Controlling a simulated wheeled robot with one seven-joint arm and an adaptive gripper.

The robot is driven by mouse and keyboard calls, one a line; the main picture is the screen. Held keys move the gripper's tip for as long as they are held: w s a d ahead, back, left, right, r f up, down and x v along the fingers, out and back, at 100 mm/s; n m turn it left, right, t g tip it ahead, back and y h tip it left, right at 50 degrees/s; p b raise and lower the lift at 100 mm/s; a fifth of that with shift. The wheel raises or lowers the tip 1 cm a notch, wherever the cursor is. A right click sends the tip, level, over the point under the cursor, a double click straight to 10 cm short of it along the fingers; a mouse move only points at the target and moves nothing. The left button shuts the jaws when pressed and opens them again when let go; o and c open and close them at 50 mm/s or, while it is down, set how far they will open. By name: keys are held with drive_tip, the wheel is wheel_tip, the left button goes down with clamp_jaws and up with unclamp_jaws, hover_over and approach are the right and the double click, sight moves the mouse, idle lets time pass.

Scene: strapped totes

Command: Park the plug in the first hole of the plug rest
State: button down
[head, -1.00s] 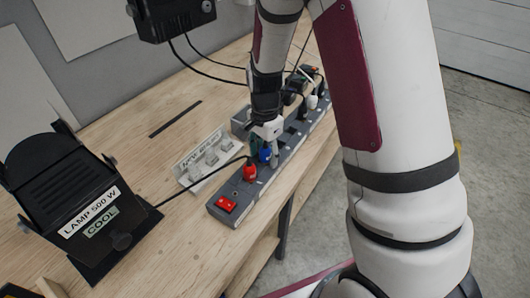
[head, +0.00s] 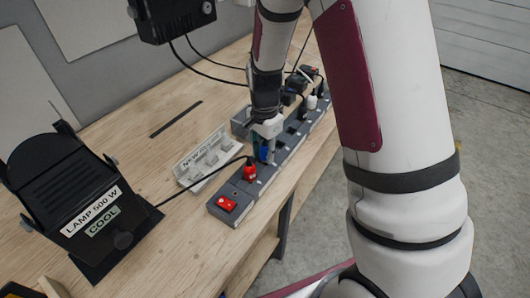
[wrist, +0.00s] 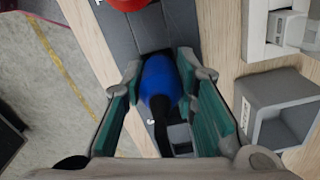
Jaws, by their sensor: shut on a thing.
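The blue plug (wrist: 160,82) sits on the dark grey power strip (head: 222,203), with its black cord running toward the bottom of the wrist view. My gripper (wrist: 158,88) has its green-padded fingers on both sides of the blue plug and is shut on it. In the head view, my gripper (head: 264,150) is low over the strip and mostly hides the plug. I cannot tell whether the plug's pins are in the socket. A grey open box (wrist: 290,108) stands beside the strip; I cannot tell whether it is the plug rest.
A red plug (head: 249,173) and a red switch (head: 228,204) are on the strip's near end. A pale tray (head: 185,180) with light plugs lies left of it. A white plug (head: 312,101) is at the far end. A black lamp (head: 65,190) stands left.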

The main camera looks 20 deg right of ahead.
sight(265, 145)
drive_tip(key=shift+r+p, duration=0.9)
drive_tip(key=shift+r, duration=1.2)
